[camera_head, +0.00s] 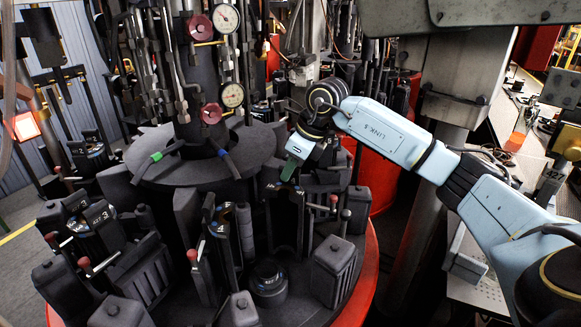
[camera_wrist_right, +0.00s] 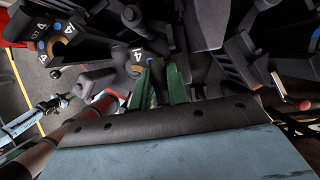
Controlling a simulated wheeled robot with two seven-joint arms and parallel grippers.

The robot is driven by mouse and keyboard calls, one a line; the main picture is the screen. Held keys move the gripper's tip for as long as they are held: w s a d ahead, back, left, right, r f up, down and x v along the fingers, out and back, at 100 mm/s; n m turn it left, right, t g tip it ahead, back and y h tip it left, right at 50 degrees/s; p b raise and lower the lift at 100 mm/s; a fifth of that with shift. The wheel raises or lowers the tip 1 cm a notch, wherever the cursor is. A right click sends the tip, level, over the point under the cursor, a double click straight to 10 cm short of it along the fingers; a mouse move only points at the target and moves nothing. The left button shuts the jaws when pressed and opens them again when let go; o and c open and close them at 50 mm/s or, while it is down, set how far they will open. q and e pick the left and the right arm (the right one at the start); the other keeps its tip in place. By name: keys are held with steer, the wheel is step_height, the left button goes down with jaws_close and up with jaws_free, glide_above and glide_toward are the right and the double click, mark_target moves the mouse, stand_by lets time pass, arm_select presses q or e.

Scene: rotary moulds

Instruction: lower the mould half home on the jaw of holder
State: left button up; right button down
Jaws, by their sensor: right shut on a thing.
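My right gripper (camera_head: 290,172) hangs above the near right side of the black rotary table, with its green fingers pointing down. In the right wrist view the two green fingers (camera_wrist_right: 161,76) are close together. They are shut on a dark mould half (camera_head: 286,208), which stands upright below them among the black holder parts. Its lower edge and the jaw under it are hidden in dark clutter, so I cannot tell whether it is seated. A holder marked 4 (camera_head: 219,228) stands left of it and also shows in the right wrist view (camera_wrist_right: 136,62). My left gripper is out of view.
A holder marked 3 (camera_head: 98,218) stands at the left. Black blocks (camera_head: 334,262) and red-knobbed levers (camera_head: 333,202) crowd the space around the gripper. The central column carries gauges (camera_head: 232,95) and pipes. A red rim (camera_head: 367,265) edges the table.

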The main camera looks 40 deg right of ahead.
steer(key=shift+w+r, duration=0.1)
steer(key=shift+r, duration=0.25)
steer(key=c, duration=1.7)
jaws_free()
steer(key=o, duration=0.4)
steer(key=shift+a, duration=0.1)
steer(key=shift+s+f, duration=0.25)
steer(key=shift+f, duration=0.25)
steer(key=v, duration=1.4)
steer(key=shift+w, duration=0.15)
step_height(320, 180, up, 7)
steer(key=p, duration=0.6)
steer(key=shift+p, duration=0.3)
